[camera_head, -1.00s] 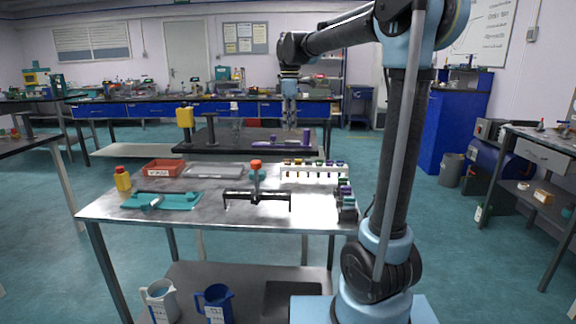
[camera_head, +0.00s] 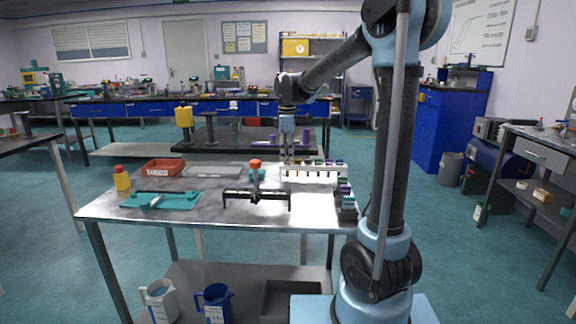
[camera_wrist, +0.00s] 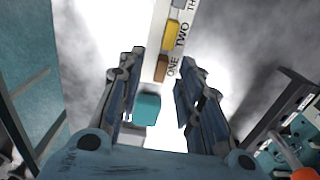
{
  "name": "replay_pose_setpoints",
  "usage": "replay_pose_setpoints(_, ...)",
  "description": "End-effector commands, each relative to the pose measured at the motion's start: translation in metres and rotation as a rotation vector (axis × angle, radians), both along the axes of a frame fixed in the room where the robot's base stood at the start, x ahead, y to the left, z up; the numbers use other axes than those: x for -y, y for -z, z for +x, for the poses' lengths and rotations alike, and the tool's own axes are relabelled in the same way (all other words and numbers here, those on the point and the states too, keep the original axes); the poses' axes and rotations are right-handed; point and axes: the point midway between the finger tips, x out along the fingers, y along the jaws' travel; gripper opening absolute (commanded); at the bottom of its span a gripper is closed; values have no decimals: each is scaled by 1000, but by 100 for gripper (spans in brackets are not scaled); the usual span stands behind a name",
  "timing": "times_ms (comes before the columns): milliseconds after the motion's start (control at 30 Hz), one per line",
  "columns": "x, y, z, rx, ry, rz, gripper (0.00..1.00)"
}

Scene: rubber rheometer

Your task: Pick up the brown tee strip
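The brown tee strip (camera_wrist: 161,68) sits in the white rack (camera_wrist: 152,62), at the end labelled ONE, in the wrist view. A yellow strip (camera_wrist: 171,36) sits beyond it at TWO. My gripper (camera_wrist: 164,60) is open, with one finger on either side of the rack's end and the brown strip between the fingertips; I see no contact. In the head view my gripper (camera_head: 287,158) is low over the left end of the rack (camera_head: 318,179), and I cannot make out the brown strip there.
An orange-topped tool on a black stand (camera_head: 256,196) is near my gripper. Dark holders (camera_head: 345,205) stand at the table's right edge. A red tray (camera_head: 162,167), a clear tray (camera_head: 213,170), a teal tray (camera_head: 180,202) and a yellow bottle (camera_head: 121,178) occupy the left side.

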Motion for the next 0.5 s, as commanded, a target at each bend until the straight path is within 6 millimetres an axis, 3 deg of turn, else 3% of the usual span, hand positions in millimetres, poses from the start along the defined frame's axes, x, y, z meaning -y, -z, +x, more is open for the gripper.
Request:
replay_pose_setpoints(133, 0, 13, 0, 0, 0, 0, 33)
replay_pose_setpoints(400, 1, 15, 0, 0, 1, 0, 33)
replay_pose_setpoints(500, 1, 15, 0, 0, 1, 0, 13)
